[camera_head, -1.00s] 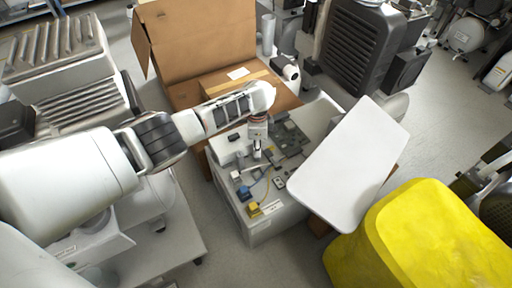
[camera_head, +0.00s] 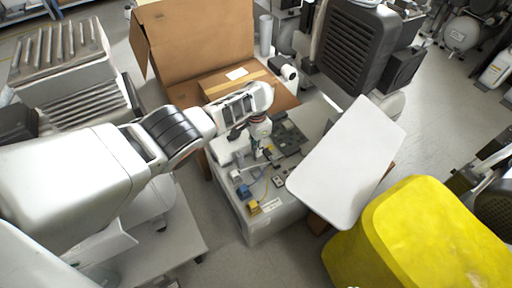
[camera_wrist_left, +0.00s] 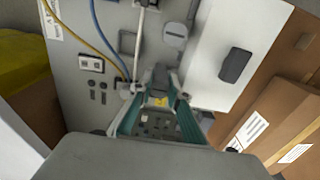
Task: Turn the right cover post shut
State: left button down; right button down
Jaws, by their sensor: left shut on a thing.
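The compressor's control panel (camera_head: 277,210) lies in the middle of the head view, with small boxes, switches and coloured cables on it. My left gripper (camera_head: 257,155) reaches down onto it from the upper left. In the left wrist view, the teal fingers of my left gripper (camera_wrist_left: 158,105) are closed on a small dark post (camera_wrist_left: 160,79), which I take to be the right cover post. The fingers partly hide it, and how far it is turned cannot be told. A round grey cap (camera_wrist_left: 175,36) stands beside it. My right gripper is not in view.
A white plate (camera_head: 350,165) leans close to the right of the panel. An open cardboard box (camera_head: 195,45) stands behind it. A yellow cover (camera_head: 420,240) is at the lower right. Blue and yellow cables (camera_wrist_left: 95,35) run near the fingers. Floor shows in front.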

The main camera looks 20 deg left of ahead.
pick_arm(q)
jog(key=shift+s+f, duration=0.1)
jog(key=shift+f, duration=0.05)
jog(key=c, duration=1.9)
grip_release()
jog(key=shift+r, duration=0.2)
jog(key=shift+d+r, duration=0.15)
jog(key=shift+r, duration=3.7)
